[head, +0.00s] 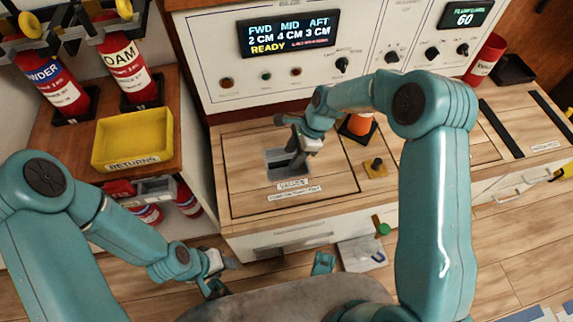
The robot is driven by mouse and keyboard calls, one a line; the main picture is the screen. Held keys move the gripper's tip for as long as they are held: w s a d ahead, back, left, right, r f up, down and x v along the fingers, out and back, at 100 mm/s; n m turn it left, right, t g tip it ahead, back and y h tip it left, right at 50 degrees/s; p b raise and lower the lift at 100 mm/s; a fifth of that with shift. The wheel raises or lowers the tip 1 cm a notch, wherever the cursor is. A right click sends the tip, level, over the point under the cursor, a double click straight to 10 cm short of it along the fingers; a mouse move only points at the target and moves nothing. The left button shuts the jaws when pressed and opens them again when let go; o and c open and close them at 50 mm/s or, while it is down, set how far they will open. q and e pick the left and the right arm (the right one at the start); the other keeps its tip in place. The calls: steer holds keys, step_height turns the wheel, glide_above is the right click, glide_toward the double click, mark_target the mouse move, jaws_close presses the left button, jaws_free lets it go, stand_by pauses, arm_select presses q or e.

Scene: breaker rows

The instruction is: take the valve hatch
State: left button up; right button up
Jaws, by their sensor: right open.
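The valve hatch (241,160) is a light wooden panel with a dark outline, lying flat in the counter top. Its label reads "VALVES", with a smaller line below that I cannot read. A grey recessed pull (275,165) is set in it. My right gripper (288,142) is open and empty over the pull, with one finger partly covering it; I cannot tell whether it touches. My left gripper (222,276) looks open and empty, low in front of the counter at the lower left.
A control panel with a display reading "READY" (288,34) stands behind the counter. A yellow "RETURNS" tray (133,138) and red extinguishers (128,70) are at left.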

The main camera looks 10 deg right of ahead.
mark_target(287, 161)
steer(key=b+x, duration=0.2)
steer(key=x, duration=0.2)
steer(key=shift+w+a+f, duration=0.15)
steer(key=shift+a+f, duration=0.05)
steer(key=shift+a, duration=0.1)
steer(key=shift+f, duration=0.3)
jaws_close()
stand_by(1.2)
steer(key=shift+w+r, duration=0.1)
